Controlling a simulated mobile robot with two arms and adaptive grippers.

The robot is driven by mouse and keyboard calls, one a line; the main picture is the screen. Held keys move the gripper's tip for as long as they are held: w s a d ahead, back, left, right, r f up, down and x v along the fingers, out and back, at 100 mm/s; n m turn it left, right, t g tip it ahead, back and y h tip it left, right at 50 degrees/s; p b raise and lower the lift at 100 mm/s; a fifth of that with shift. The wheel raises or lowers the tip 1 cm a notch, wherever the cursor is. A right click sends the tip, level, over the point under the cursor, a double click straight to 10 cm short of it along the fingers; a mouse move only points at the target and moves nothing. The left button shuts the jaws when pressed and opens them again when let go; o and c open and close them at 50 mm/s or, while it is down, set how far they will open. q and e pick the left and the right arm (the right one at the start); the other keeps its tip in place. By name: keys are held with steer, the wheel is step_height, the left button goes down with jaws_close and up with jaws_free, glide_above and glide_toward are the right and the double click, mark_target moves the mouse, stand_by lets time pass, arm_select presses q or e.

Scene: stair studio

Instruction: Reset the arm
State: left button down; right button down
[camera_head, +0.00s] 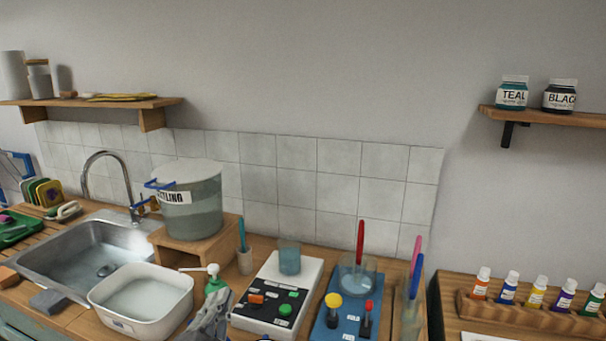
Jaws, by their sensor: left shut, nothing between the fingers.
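My left gripper (214,305) shows at the bottom of the head view, left of the middle. It is grey, and its fingers are shut with nothing between them. It is just right of the white basin (128,319) and beside a green bottle with a white pump top (213,270), overlapping its lower part. I cannot tell whether the gripper touches the bottle. Most of my left arm is below the picture's edge. My right gripper is not in view.
A steel sink (50,268) and a labelled bucket (192,212) on a wooden stand are at the left. A white device with buttons (262,318) and a blue device (327,322) with a glass beaker are to the right. Paint bottles (537,295) stand in a rack at far right.

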arm_select(q)
steer(key=s+a+f+n+g+y, duration=0.2)
steer(key=s+a+f+n+g, duration=0.25)
steer(key=f, duration=0.45)
steer(key=s+a+f+n+g+y, duration=0.1)
steer(key=s+a+f+n+g, duration=0.15)
steer(key=s+f+g, duration=0.4)
steer(key=s+d+f+n+g+h, duration=0.1)
steer(key=s+f+n+g, duration=0.15)
steer(key=s+f, duration=0.45)
steer(key=s+d+f+n+g, duration=0.1)
steer(key=s+f+g, duration=0.2)
steer(key=s, duration=0.9)
step_height(320, 180, down, 28)
steer(key=r+g, duration=0.1)
steer(key=s+a+f+g, duration=0.1)
steer(key=s+a+f, duration=0.2)
steer(key=s+f, duration=1.2)
steer(key=shift+s+f+m, duration=0.35)
steer(key=shift+s, duration=0.7)
